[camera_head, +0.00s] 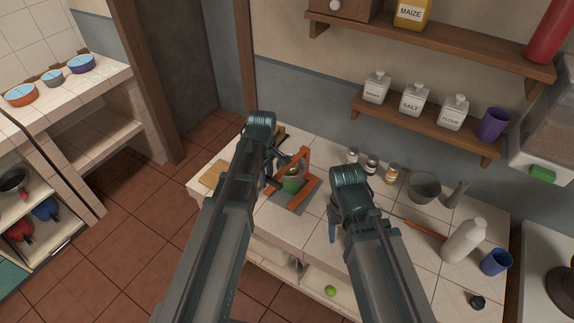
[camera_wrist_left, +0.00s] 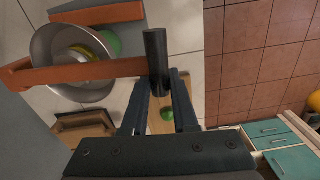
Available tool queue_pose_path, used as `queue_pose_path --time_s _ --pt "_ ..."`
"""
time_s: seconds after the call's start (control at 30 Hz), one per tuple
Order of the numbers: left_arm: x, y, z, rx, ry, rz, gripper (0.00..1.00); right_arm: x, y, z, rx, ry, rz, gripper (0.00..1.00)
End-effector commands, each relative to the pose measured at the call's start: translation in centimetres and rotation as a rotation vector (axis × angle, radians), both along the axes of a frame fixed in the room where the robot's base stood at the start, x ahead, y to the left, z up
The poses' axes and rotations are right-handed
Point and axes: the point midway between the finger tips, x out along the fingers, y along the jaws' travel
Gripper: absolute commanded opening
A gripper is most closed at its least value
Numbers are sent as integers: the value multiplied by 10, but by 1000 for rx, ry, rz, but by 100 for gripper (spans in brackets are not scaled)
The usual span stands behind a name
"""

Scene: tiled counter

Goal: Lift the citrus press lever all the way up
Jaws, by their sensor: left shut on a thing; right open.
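The citrus press (camera_head: 303,160) stands on the tiled counter, with an orange frame and a green cup (camera_head: 291,184) inside it. In the left wrist view its orange lever (camera_wrist_left: 85,72) runs across a metal bowl (camera_wrist_left: 45,45) to a black handle (camera_wrist_left: 156,50). My left gripper (camera_wrist_left: 162,80) is shut on that black handle. In the head view my left gripper (camera_head: 277,165) is at the left side of the press, partly hidden by my arm. My right gripper (camera_head: 332,225) is open and empty, to the right of the press above the counter.
Small jars (camera_head: 372,166) stand behind the press. A grey bowl (camera_head: 424,188), a white bottle (camera_head: 464,241) and a blue cup (camera_head: 496,262) stand on the right of the counter. A wooden board (camera_head: 213,174) lies at the left end. Wall shelves hang above.

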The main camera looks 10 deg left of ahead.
Motion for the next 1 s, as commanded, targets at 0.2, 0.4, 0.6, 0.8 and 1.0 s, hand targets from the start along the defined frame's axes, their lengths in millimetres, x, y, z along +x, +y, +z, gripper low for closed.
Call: queue_pose_path --time_s 0.2,0.4,0.6,0.8,1.0 --pt "3 -1 22 -1 -2 0 1 0 0 22 0 0 0 57" --pt "6 -3 41 -1 -2 -1 1 0 0 41 0 0 0 57" --pt "7 -3 46 -1 -3 0 1 0 0 46 0 0 0 57" --pt "6 -3 45 -1 -2 0 1 0 0 45 0 0 0 57" --pt "9 -4 54 -1 -2 -1 1 0 0 54 0 0 0 57"
